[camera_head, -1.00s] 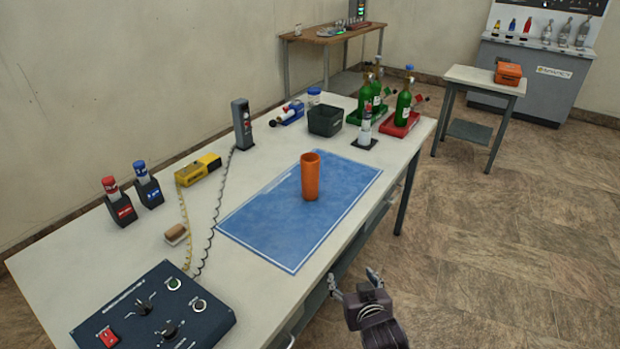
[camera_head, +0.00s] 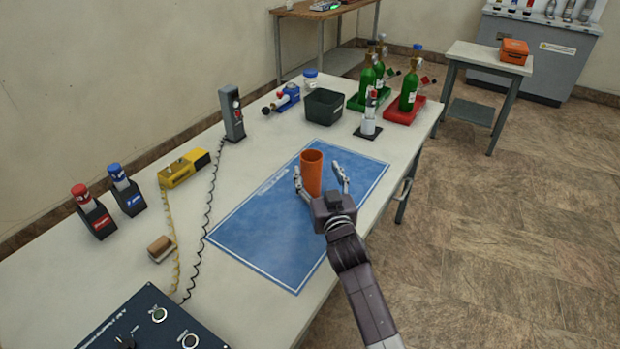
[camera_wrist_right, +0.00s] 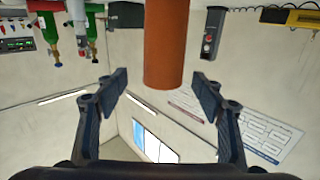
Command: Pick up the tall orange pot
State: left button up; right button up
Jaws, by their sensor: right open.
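The tall orange pot (camera_head: 311,170) stands upright on the blue mat (camera_head: 262,235) on the long table. My right gripper (camera_head: 321,174) is open close to the pot, its two fingers spread; in the head view it hides the pot's lower part. In the right wrist view the pot (camera_wrist_right: 165,45) shows between and ahead of the open fingertips (camera_wrist_right: 163,88), with a gap on both sides. That view appears upside down. My left gripper is not in view.
The mat around the pot is clear.

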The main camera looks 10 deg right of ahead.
aim_at(311, 160)
jog(key=w+b, duration=0.2)
jog(key=shift+w+a+f, duration=0.15)
jog(key=shift+w+a, duration=0.05)
jog(key=shift+w, duration=0.2)
jog(key=w+b, duration=0.1)
jog(key=w, duration=0.1)
jog(key=shift+w, duration=0.3)
jog(key=c, duration=0.7)
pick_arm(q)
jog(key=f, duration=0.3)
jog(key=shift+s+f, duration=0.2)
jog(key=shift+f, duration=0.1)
pick_arm(e)
jog(key=c, duration=0.8)
